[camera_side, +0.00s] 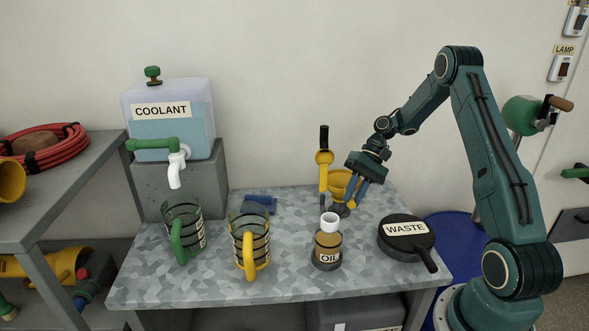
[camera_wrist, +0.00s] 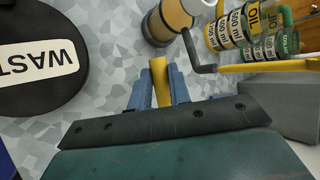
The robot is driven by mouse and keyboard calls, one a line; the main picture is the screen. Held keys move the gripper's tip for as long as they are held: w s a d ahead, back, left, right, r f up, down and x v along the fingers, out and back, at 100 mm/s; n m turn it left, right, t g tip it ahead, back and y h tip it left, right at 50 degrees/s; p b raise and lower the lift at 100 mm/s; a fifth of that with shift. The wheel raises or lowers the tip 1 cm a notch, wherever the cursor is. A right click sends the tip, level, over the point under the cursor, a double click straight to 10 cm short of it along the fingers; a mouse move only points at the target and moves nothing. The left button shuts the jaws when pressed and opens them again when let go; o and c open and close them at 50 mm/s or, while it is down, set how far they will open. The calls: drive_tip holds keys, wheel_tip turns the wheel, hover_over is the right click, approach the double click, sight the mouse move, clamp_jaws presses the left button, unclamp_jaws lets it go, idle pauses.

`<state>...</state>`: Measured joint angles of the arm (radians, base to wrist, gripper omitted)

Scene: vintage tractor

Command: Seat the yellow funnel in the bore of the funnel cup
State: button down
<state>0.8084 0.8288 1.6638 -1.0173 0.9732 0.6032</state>
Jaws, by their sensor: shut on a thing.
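The yellow funnel (camera_side: 340,183) shows in the side view at the back of the bench, partly behind my gripper. My gripper (camera_side: 353,200) points down there, with its blue fingers beside the funnel. In the wrist view my gripper (camera_wrist: 158,88) is shut on a narrow yellow part (camera_wrist: 160,80), which appears to belong to the funnel. A small dark piece (camera_side: 340,211) under the funnel may be the funnel cup. Its bore is hidden, and I cannot tell whether the funnel touches it.
A yellow upright with a black top (camera_side: 324,158) stands close left of my gripper. The oil jar (camera_side: 327,246) is in front, and the black waste pan (camera_side: 405,235) is front right. Two handled mugs (camera_side: 250,242) and the coolant tank (camera_side: 168,115) are left.

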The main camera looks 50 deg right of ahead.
drive_tip(key=shift+f, duration=0.15)
drive_tip(key=c, duration=1.2)
unclamp_jaws()
drive_tip(key=shift+c, duration=0.2)
drive_tip(key=v, duration=0.7)
drive_tip(key=shift+d, duration=0.15)
drive_tip(key=shift+w+r, duration=0.1)
drive_tip(key=shift+r, duration=0.15)
